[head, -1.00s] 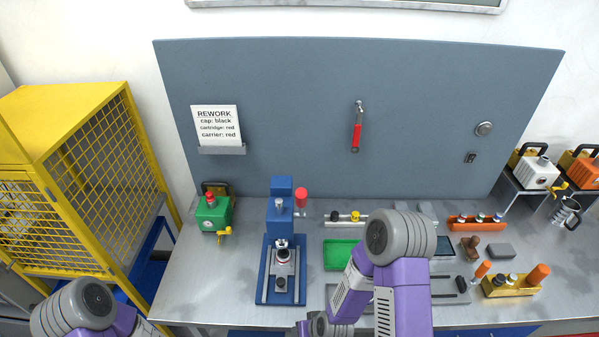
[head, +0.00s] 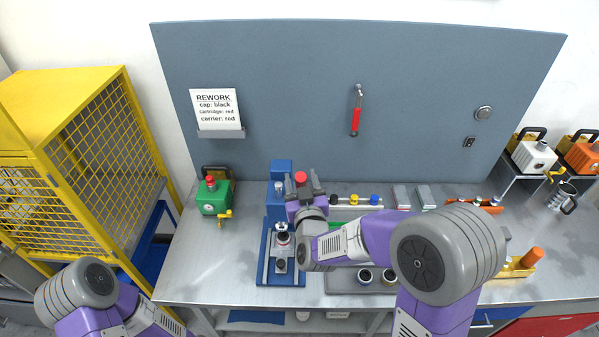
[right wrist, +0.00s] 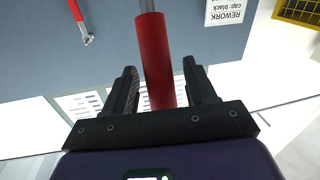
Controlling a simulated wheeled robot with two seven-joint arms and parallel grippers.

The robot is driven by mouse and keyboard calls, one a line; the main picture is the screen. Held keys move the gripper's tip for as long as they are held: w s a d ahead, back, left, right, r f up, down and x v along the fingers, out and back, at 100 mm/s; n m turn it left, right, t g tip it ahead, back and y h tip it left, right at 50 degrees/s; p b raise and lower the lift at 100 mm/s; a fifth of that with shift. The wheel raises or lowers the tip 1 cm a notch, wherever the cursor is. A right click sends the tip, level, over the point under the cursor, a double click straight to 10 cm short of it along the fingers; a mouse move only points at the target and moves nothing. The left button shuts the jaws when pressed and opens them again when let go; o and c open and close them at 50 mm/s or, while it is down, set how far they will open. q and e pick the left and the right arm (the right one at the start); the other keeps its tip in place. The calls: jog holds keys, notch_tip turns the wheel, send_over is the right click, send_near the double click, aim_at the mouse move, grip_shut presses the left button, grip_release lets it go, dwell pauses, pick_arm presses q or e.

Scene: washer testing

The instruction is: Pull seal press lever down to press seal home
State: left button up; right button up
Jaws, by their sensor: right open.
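The blue seal press (head: 281,205) stands on the bench left of centre in the head view. Its lever reaches out to the right and ends in a red handle (head: 300,178). A small pump part (head: 282,243) sits on the press base under the ram, partly shaded. My right gripper (head: 303,186) is open at the lever, its fingers on either side of the red handle. In the right wrist view the red handle (right wrist: 153,50) lies between the two open fingers, with a gap on each side. My left arm is at the lower left; its gripper is out of view.
A green pump (head: 214,197) stands left of the press. A rework card (head: 216,108) and a red-handled tool (head: 356,118) are on the grey back panel. My right arm hides part of the green tray and the bench. Bare bench lies between pump and press.

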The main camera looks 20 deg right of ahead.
jog(key=shift+w+d, duration=0.15)
jog(key=shift+w, duration=1.1)
grip_shut()
